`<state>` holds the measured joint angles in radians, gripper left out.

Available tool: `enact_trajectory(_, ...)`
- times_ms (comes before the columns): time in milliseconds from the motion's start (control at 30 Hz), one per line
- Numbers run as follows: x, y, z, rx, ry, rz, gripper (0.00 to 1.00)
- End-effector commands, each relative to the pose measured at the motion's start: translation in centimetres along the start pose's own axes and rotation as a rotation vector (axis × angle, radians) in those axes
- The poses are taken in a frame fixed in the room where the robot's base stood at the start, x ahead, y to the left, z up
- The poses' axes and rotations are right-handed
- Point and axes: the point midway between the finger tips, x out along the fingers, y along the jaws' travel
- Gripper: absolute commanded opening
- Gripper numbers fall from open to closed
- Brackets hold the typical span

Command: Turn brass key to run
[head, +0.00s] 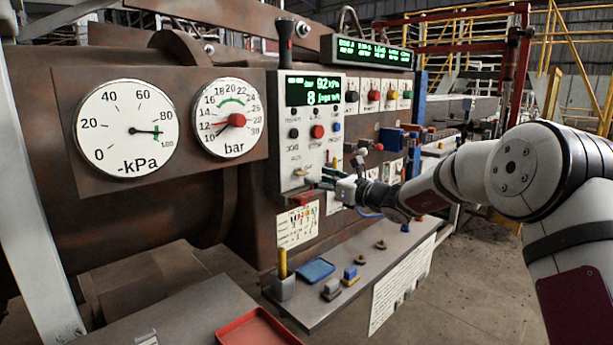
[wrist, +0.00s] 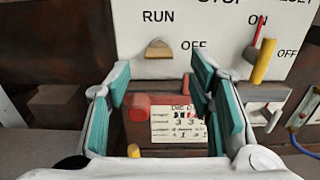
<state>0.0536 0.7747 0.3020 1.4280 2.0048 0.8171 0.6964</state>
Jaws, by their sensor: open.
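The brass key (wrist: 158,50) sits on the white panel in the wrist view, below the word RUN and left of the word OFF. It shows as a small rounded brass tab; which mark it points to I cannot tell. In the head view my gripper (head: 328,183) is close to the lower part of the white control panel (head: 290,152).
Below the key are a red knob (wrist: 140,107) and a printed card (wrist: 178,124). To its right stand a yellow lever (wrist: 262,62) and a red lever (wrist: 257,34). A shelf (head: 345,268) with a blue tray (head: 316,270) juts out below the panel.

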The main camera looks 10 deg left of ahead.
Motion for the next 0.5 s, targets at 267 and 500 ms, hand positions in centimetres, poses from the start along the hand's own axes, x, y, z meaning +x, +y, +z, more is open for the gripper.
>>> enact_trajectory(267, 4.5, 0.0, -0.1, -0.001, 0.001, 0.002, 0.48)
enact_trajectory(500, 5.8, 0.0, 0.0, -0.001, 0.001, 0.000, 0.48)
